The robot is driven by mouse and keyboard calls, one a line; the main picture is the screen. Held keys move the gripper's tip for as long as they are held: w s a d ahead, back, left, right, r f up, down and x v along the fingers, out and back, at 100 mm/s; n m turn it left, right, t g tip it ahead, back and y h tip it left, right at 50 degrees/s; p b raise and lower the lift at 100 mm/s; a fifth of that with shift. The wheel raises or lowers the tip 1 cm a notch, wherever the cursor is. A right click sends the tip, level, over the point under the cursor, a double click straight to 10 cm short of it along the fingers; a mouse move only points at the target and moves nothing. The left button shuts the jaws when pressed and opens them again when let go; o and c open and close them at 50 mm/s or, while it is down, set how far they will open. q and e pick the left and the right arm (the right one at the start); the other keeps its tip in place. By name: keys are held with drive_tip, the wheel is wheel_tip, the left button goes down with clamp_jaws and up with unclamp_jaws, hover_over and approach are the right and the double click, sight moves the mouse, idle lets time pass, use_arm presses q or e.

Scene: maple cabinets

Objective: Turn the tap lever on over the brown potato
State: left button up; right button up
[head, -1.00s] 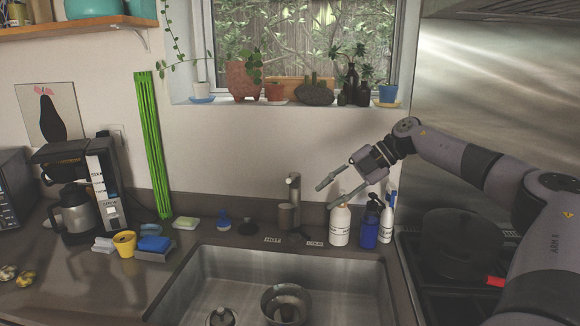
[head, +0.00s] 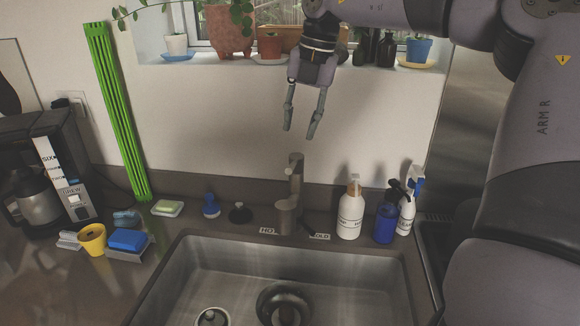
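The tap (head: 288,208) is a grey metal faucet standing behind the sink, with a short dark lever (head: 307,226) low on its right side, between the hot and cold labels. My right gripper (head: 299,132) hangs fingers-down above the tap, open and empty, with a clear gap to it. The sink (head: 212,262) holds a round dark ring or bowl shape (head: 284,290) under the tap and a smaller round metal piece (head: 212,317) to its left. I cannot make out a brown potato; the sink's lower part is cut off. My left gripper is not in view.
A white pump bottle (head: 350,212), a blue bottle (head: 386,224) and a white spray bottle (head: 406,214) stand right of the tap. A dark stopper (head: 240,213) and blue brush (head: 210,206) stand left. Potted plants line the sill behind my arm.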

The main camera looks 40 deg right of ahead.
sight(290, 167)
drive_tip(key=f+p, duration=0.1)
drive_tip(key=f, duration=0.3)
drive_tip(key=w+f, duration=0.1)
drive_tip(key=f, duration=0.3)
drive_tip(key=w+a+f+p, duration=0.1)
drive_tip(key=f, duration=0.3)
drive_tip(key=shift+p, duration=0.3)
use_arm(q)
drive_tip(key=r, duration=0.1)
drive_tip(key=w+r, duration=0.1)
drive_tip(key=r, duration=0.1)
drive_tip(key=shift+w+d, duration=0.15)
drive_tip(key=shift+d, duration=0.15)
use_arm(e)
drive_tip(key=shift+w+f, duration=0.1)
drive_tip(key=shift+f, duration=0.1)
drive_tip(key=shift+c, duration=0.6)
clamp_jaws()
drive_tip(key=shift+r, duration=0.1)
